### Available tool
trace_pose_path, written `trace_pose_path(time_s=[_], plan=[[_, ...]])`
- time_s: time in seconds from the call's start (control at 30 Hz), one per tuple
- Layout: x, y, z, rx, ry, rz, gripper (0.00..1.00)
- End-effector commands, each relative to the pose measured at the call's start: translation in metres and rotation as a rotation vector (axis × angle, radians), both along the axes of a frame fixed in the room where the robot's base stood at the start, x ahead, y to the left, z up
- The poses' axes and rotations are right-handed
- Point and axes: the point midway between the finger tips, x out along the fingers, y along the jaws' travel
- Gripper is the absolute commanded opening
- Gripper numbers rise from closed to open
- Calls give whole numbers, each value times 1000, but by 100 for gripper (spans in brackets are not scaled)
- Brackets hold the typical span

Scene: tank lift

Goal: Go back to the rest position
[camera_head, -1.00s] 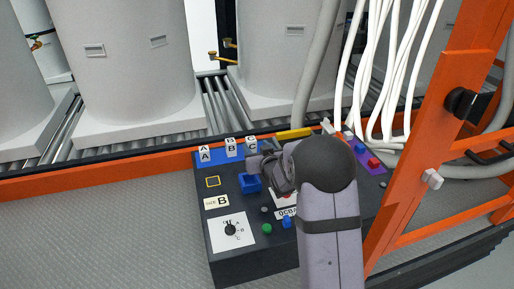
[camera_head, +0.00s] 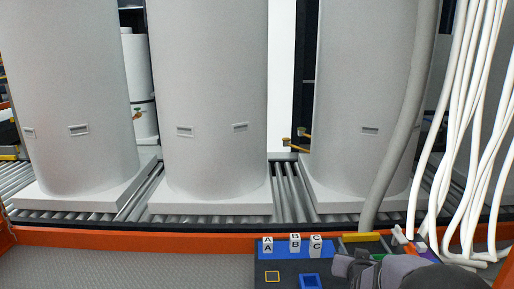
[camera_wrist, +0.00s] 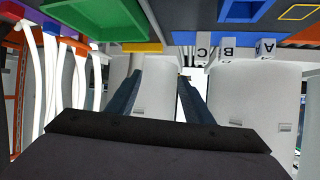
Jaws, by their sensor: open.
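My gripper (camera_head: 345,266) is at the bottom right in the head view, over the dark control panel (camera_head: 263,262), with my arm entering from the lower right edge. In the wrist view my gripper (camera_wrist: 160,74) shows two dark fingers spread apart with nothing between them. The fingers point toward the tall pale tanks. The panel appears upside down along the top of the wrist view. No held object shows.
White A, B and C blocks (camera_head: 295,243) stand on the panel's blue strip, left of my gripper. A yellow bar (camera_head: 361,238) is behind it. White cables (camera_head: 455,130) hang at the right. Tanks (camera_head: 210,100) stand on rollers behind an orange rail (camera_head: 150,241).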

Motion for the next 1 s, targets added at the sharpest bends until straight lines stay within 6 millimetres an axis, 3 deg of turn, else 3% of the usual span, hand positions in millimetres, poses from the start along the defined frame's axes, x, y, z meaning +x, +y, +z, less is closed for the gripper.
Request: trace_pose_path(time_s=[0.03,0.07,0.1,0.2,0.43,0.6,0.77,0.8,0.83,1.0], plan=[[-20,-6,20,23,25,-41,47],[-32,-8,24,41,43,-66,47],[-45,8,-1,63,108,-37,47],[-81,44,-32,113,257,23,47],[-181,107,-83,202,586,136,47],[-248,132,-122,188,832,225,47],[-308,137,-146,131,1057,289,47],[-322,136,-148,114,1108,299,47],[-318,136,-126,120,1095,294,47],[-317,136,-86,122,1092,292,47]])
